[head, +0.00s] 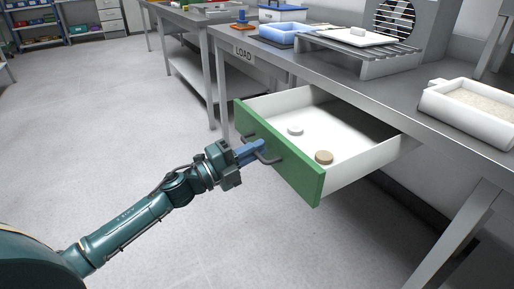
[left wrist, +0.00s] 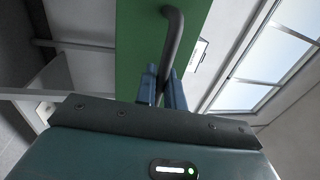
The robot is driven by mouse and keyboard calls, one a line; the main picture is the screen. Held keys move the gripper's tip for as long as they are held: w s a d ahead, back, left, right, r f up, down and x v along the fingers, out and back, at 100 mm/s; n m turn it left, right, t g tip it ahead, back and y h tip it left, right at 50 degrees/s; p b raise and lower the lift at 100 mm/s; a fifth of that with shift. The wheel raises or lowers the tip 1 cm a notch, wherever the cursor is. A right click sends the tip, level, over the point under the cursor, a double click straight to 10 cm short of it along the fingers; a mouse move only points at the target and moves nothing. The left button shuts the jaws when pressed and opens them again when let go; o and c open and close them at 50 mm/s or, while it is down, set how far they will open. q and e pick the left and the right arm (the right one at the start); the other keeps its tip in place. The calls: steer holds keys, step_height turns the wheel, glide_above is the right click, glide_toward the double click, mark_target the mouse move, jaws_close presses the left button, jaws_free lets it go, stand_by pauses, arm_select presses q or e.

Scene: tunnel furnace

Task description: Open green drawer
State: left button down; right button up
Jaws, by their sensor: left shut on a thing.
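The green drawer (head: 288,165) is pulled out from under the grey workbench, and its white inside shows. A white round piece (head: 295,130) and a brown round piece (head: 324,157) lie on its floor. A dark bar handle (head: 266,152) is on its green front. My left gripper (head: 258,147) is at the handle with its blue fingers shut on it. In the left wrist view the fingers (left wrist: 162,88) close around the dark handle (left wrist: 174,40), in front of the green drawer front (left wrist: 140,45). My right gripper is not in view.
A bench leg (head: 455,235) stands at the lower right. The floor to the left is clear.

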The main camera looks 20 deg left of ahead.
arm_select(q)
steer(key=shift+s, duration=0.15)
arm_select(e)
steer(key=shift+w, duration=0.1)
arm_select(q)
steer(key=c, duration=1.6)
jaws_free()
steer(key=shift+c, duration=0.2)
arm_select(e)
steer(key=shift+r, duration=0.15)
arm_select(q)
steer(key=v, duration=1.3)
steer(key=shift+p, duration=0.45)
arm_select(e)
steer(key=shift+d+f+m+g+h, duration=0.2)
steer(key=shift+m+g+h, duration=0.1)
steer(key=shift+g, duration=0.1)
arm_select(q)
steer(key=shift+a, duration=0.1)
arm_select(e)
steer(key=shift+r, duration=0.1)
